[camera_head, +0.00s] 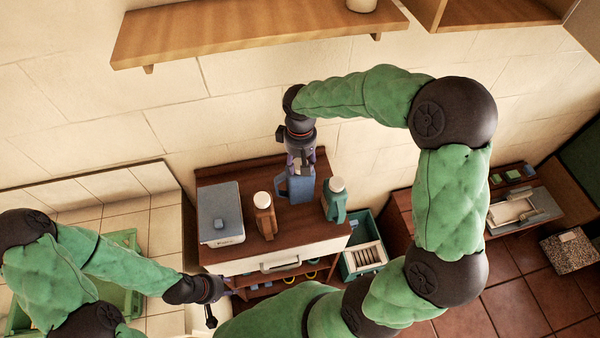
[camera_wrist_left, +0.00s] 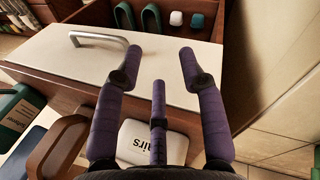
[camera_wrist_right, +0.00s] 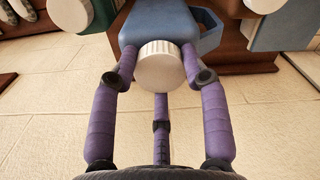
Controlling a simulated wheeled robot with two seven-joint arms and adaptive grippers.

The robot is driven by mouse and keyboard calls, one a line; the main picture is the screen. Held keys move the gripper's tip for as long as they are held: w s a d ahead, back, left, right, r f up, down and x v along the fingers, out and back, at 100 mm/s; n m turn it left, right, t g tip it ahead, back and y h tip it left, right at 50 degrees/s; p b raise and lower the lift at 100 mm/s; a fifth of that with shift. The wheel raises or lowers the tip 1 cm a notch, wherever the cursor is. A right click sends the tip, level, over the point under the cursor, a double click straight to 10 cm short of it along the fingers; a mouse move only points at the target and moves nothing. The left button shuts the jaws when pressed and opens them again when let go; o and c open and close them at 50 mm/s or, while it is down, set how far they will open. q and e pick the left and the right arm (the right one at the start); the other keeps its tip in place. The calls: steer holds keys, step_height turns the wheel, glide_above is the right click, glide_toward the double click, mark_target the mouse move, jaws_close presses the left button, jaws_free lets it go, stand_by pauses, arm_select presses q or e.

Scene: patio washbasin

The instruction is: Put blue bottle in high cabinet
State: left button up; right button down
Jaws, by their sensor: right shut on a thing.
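The blue bottle (camera_head: 295,189) stands upright on the brown cabinet top by the wall. In the right wrist view its blue body (camera_wrist_right: 155,22) and white cap (camera_wrist_right: 160,66) lie between the fingers. My right gripper (camera_head: 300,162) reaches down from above and is shut on the bottle near its cap. My left gripper (camera_head: 226,289) is in front of the cabinet, low and to the left. In the left wrist view its fingers (camera_wrist_left: 156,38) are apart and empty. A wooden cabinet (camera_head: 490,14) is high on the wall at the top right, only partly in view.
A brown bottle (camera_head: 264,218) and a green bottle (camera_head: 335,203) stand close to the blue bottle. A grey-lidded box (camera_head: 220,213) is left of them. A wooden wall shelf (camera_head: 230,32) hangs above. A white drawer front (camera_head: 285,257) with a handle faces my left gripper.

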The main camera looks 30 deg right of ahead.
mark_target(294, 182)
step_height(294, 182, down, 7)
steer(key=shift+w+p, duration=0.2)
steer(key=shift+p, duration=0.25)
stand_by(0.4)
steer(key=shift+f, duration=0.1)
steer(key=c, duration=0.6)
jaws_free()
steer(key=shift+s, duration=0.1)
